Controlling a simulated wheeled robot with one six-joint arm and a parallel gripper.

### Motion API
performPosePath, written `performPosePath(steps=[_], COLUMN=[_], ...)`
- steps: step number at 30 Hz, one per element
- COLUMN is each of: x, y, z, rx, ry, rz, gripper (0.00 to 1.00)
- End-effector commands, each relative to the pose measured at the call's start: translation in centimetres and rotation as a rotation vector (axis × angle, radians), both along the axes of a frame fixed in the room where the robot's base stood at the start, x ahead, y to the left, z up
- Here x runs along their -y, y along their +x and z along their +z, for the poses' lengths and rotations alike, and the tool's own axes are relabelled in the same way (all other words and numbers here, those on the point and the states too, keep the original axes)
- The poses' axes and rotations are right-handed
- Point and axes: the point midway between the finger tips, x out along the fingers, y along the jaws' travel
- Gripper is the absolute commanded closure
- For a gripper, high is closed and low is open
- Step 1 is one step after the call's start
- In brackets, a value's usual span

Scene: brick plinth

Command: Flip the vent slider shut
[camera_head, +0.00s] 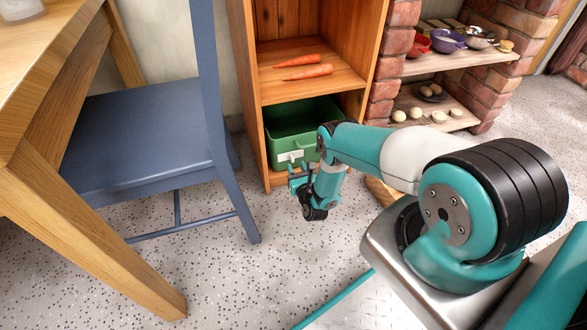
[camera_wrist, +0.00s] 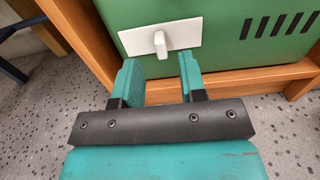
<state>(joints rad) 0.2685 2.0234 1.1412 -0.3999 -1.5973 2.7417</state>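The vent slider is a small white lever (camera_wrist: 160,42) on a white rectangular plate (camera_wrist: 194,34), mounted on the front of a green bin (camera_wrist: 222,58). In the head view the white plate (camera_head: 290,156) shows on the front of the green bin (camera_head: 318,117), in the lowest compartment of the wooden shelf. My gripper (camera_wrist: 160,66) is open. Its two teal fingers point at the plate, with the lever ahead of and between the fingertips, apart from them. In the head view my gripper (camera_head: 299,172) is close in front of the bin, partly hidden by the wrist.
Dark vent slots (camera_wrist: 272,25) lie right of the plate. Two carrots (camera_head: 304,66) lie on the shelf above the bin. A blue chair (camera_head: 140,130) and a wooden table (camera_head: 50,120) stand left. Brick shelves (camera_head: 440,62) with bowls and eggs stand right. Speckled floor is clear in front.

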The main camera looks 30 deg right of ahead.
Motion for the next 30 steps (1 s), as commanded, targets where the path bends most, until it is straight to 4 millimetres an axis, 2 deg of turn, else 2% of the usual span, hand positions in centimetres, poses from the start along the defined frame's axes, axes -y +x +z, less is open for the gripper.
performPosePath(steps=[1,9,22,27,30], x=[0.4,1.0,1.1,1.1,1.1], y=[1.0,3.1,3.5,3.5,3.5], z=[-0.8,-0.5,0.0,0.0,0.0], rx=[0.003,-0.001,-0.001,-0.001,-0.001], ry=[0.000,0.001,0.000,0.000,0.000], rz=[0.000,-0.002,-0.001,-0.001,-0.001], gripper=[0.62,0.62,0.62,1.00,1.00])
